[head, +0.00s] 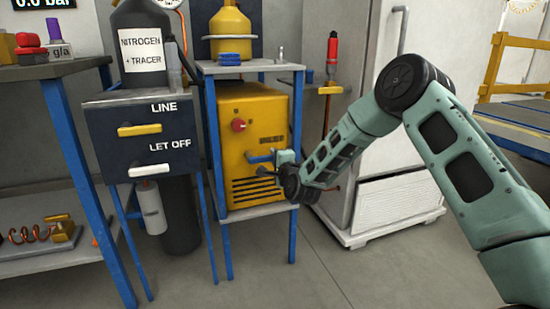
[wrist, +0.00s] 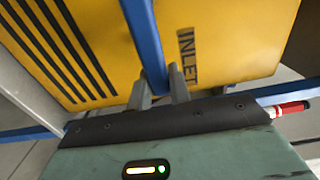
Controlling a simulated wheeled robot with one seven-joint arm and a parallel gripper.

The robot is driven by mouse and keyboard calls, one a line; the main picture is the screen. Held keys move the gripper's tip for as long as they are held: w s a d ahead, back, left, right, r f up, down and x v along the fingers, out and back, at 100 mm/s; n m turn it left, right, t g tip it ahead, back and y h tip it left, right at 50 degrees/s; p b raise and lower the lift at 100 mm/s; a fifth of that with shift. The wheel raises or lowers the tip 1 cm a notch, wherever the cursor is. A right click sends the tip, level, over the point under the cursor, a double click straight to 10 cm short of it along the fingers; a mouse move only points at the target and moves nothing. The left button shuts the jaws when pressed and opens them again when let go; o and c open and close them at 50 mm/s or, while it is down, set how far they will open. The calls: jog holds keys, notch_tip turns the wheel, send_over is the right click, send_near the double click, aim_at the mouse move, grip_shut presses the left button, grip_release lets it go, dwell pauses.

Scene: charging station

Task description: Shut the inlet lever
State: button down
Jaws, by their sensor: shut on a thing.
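The inlet lever is a blue bar (head: 260,157) on the front of the yellow machine (head: 236,167). It lies about level in the head view. My gripper (head: 280,160) is at the lever's right part, in front of the machine. In the wrist view the blue lever (wrist: 145,40) runs down from the top edge to between my gripper's two grey fingers (wrist: 158,88), which are shut on it. The INLET label (wrist: 187,58) is just right of the lever on the yellow face. The fingers hide the lever's gripped end.
A red knob (head: 238,125) is above the lever. The machine sits in a blue-legged stand (head: 211,180). Left is a dark panel with a yellow LINE handle (head: 139,129) and white LET OFF handle (head: 149,169). A white cabinet (head: 404,165) stands right. The front floor (head: 340,270) is clear.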

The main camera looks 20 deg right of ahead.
jog(key=shift+f, duration=0.15)
jog(key=c, duration=1.3)
grip_release()
jog(key=s+p, duration=0.5)
jog(key=s, duration=1.2)
jog(key=shift+s, duration=0.25)
